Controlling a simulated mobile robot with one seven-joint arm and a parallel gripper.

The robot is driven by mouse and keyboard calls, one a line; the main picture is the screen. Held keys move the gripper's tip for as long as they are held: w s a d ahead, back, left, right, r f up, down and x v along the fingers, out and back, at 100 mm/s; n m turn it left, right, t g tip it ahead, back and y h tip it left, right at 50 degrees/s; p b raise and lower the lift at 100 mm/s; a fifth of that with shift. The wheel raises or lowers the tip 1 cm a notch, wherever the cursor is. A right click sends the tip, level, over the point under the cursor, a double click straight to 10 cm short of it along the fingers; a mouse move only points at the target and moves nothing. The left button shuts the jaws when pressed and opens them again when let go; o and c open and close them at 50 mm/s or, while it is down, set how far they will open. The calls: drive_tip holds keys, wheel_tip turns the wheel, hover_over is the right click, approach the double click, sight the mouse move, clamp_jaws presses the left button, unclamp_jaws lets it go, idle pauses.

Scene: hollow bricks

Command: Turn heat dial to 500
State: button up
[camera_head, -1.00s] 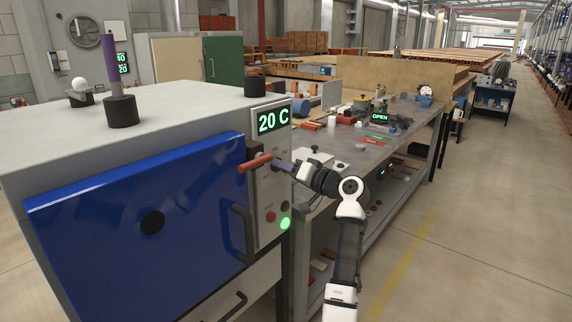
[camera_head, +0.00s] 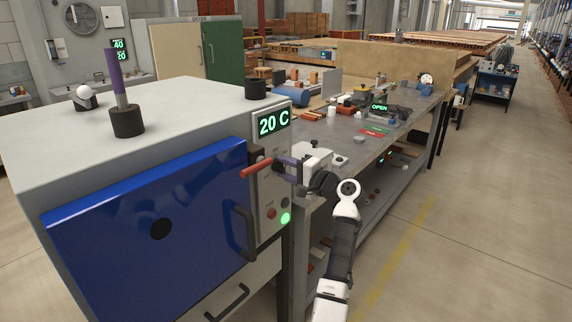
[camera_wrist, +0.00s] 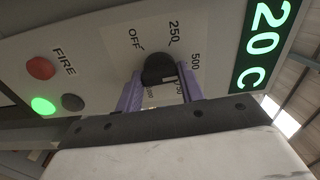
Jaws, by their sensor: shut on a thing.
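The black heat dial (camera_wrist: 160,69) is on the oven's control panel, with OFF, 250 and 500 printed around it; further marks below are partly covered. I cannot tell clearly which mark it points at. My gripper (camera_wrist: 160,92) has its purple fingers on either side of the dial, shut on it. In the head view my gripper (camera_head: 286,166) reaches the panel from the right, and the dial is hard to make out there. The green display (camera_head: 273,122) reads 20 C; it also shows in the wrist view (camera_wrist: 262,42).
A red-handled lever (camera_head: 256,167) sticks out just left of my gripper. Below are a red button (camera_wrist: 40,68), a lit green button (camera_wrist: 42,105) and a dark button (camera_wrist: 73,102). The blue oven door (camera_head: 150,205) is at left. A cluttered workbench (camera_head: 345,155) stands behind.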

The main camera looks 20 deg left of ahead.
drive_tip(key=shift+m, duration=0.4)
drive_tip(key=o, duration=1)
drive_tip(key=shift+d, duration=0.1)
drive_tip(key=shift+s+d+f, duration=0.1)
drive_tip(key=shift+d, duration=0.25)
drive_tip(key=b+v, duration=0.4)
drive_tip(key=v, duration=0.9)
